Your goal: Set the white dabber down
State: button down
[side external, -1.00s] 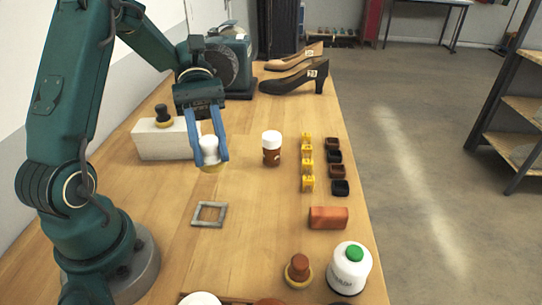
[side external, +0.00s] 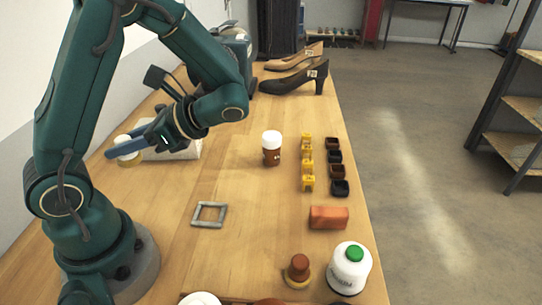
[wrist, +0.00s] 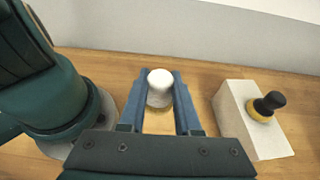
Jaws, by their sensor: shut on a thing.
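The white dabber, with a white knob (side external: 123,139) and a yellowish base, is upright between the blue fingers of my gripper (side external: 125,147). My gripper is shut on its knob, left of the white block (side external: 186,152). In the wrist view the white dabber (wrist: 160,92) sits between the two fingertips (wrist: 161,80), with wood tabletop beyond it. Its base is low over the table; I cannot tell whether it touches. A black-knobbed dabber (wrist: 268,104) stands on the white block at the right of the wrist view; my arm hides it in the side view.
The table left of the block is bare up to the wall (wrist: 200,30).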

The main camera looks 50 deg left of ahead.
jog(key=w+a+r+m+t+y, duration=0.4)
jog(key=w+m+t, duration=0.3)
jog(key=m+t, duration=0.15)
jog(key=t, duration=0.1)
send_over(225, 182)
jog(key=shift+m, duration=0.25)
notch_tip(225, 182, down, 12)
jog(key=shift+f, duration=2)
jog(key=shift+f, duration=0.1)
jog(key=c, duration=0.6)
grip_release()
